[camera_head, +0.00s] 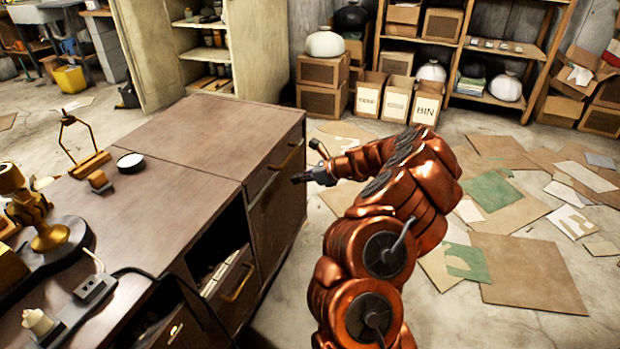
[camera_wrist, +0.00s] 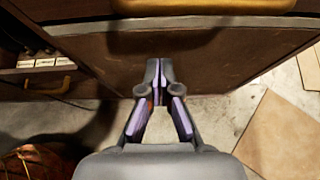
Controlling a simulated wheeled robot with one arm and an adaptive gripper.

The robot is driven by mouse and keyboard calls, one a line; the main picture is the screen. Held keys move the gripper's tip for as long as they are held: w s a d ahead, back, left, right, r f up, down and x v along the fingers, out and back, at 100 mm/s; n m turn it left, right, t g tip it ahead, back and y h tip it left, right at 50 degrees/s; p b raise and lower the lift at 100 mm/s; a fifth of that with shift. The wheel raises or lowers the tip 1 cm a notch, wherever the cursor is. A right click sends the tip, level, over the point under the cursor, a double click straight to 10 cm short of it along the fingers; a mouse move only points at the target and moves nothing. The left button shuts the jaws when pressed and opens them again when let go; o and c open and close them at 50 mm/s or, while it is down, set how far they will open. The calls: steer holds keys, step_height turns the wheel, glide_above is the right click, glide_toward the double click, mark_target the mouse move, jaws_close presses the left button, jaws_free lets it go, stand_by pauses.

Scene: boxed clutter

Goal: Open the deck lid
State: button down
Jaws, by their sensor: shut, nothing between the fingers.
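A dark brown wooden desk (camera_head: 190,125) fills the left of the head view. On its right end is a top drawer with a brass handle (camera_head: 288,155), and below it a large flat front panel (camera_head: 275,215). I cannot tell which part is the deck lid; the drawer and panel look closed. My gripper (camera_head: 300,177) is shut and empty in front of this end, just below the drawer handle. In the wrist view my gripper (camera_wrist: 158,70) points at the panel (camera_wrist: 215,60), with the brass handle (camera_wrist: 205,5) above. I cannot tell whether the fingertips touch it.
An open desk compartment holds a lower drawer with a brass handle (camera_head: 238,283). A lamp base (camera_head: 50,235), a power strip (camera_head: 95,287) and a round tin (camera_head: 131,162) stand on the desk. Papers and cardboard (camera_head: 525,270) litter the floor at right. Shelves with boxes stand behind.

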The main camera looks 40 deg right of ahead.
steer(key=shift+w+a+r+b, duration=0.2)
steer(key=shift+w+a+r, duration=0.15)
steer(key=shift+w+r, duration=0.35)
steer(key=shift+w+a+r+b, duration=0.2)
steer(key=shift+w+a+r, duration=0.2)
steer(key=shift+r, duration=0.35)
steer(key=shift+r, duration=0.1)
